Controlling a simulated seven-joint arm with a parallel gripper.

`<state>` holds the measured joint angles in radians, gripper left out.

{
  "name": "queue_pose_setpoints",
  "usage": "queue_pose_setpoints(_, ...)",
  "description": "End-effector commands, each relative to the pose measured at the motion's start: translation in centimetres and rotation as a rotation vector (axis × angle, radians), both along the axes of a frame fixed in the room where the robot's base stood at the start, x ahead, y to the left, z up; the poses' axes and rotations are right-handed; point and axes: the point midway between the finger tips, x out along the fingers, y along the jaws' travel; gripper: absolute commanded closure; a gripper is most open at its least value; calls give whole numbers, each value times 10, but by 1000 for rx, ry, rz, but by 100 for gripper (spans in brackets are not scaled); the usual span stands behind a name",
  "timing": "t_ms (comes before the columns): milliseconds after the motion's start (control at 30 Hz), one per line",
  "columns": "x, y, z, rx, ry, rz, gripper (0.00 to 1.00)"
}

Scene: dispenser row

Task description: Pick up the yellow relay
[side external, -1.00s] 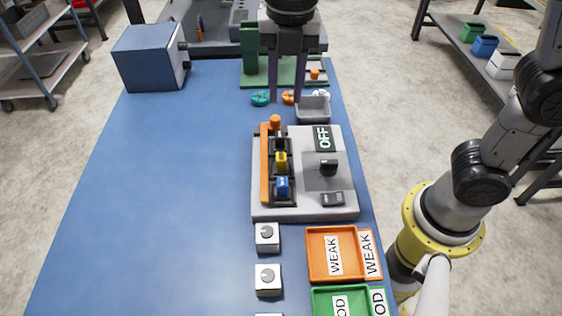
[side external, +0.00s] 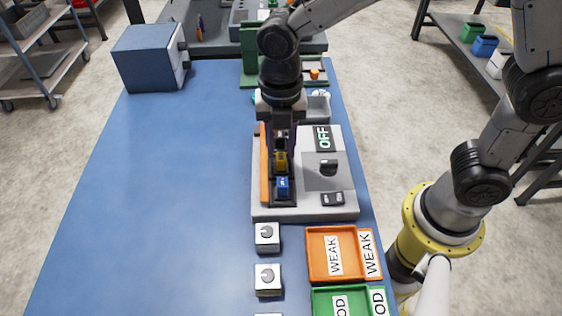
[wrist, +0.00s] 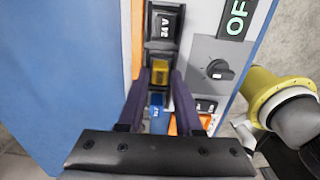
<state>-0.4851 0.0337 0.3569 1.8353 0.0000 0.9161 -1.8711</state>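The yellow relay (side external: 281,163) sits in the middle of a short row in the grey dispenser unit (side external: 310,207). It also shows in the wrist view (wrist: 160,72). A blue relay (side external: 282,187) is on its near side in the side view, and a black relay marked 24 V (wrist: 163,25) is on the other side. My gripper (wrist: 160,80) is open, with its two dark purple fingers on either side of the yellow relay. Small gaps seem to show between fingers and relay. In the side view my gripper (side external: 281,150) partly hides the row's far end.
An orange bar (side external: 264,185) runs along the row's left side. A panel with a black knob (side external: 328,168) and an OFF sign is on the right. An orange WEAK tray (side external: 310,268) and a green tray (side external: 317,305) stand nearer. The blue table (side external: 160,190) is clear at left.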

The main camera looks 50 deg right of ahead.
Motion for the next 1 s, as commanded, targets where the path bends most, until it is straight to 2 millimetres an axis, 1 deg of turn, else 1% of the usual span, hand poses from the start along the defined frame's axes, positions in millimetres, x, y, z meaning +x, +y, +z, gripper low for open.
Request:
queue_pose_setpoints(33,-1,-1,-8,-2,4,-1,66)
queue_pose_setpoints(100,0,-1,-17,-1,3,0,66)
queue_pose_setpoints(200,0,0,-25,-1,1,0,66)
queue_pose_setpoints(467,0,0,-27,0,0,0,66)
queue_pose_setpoints(667,0,0,-27,0,0,0,100)
queue_pose_setpoints(1000,0,0,-27,1,-1,0,100)
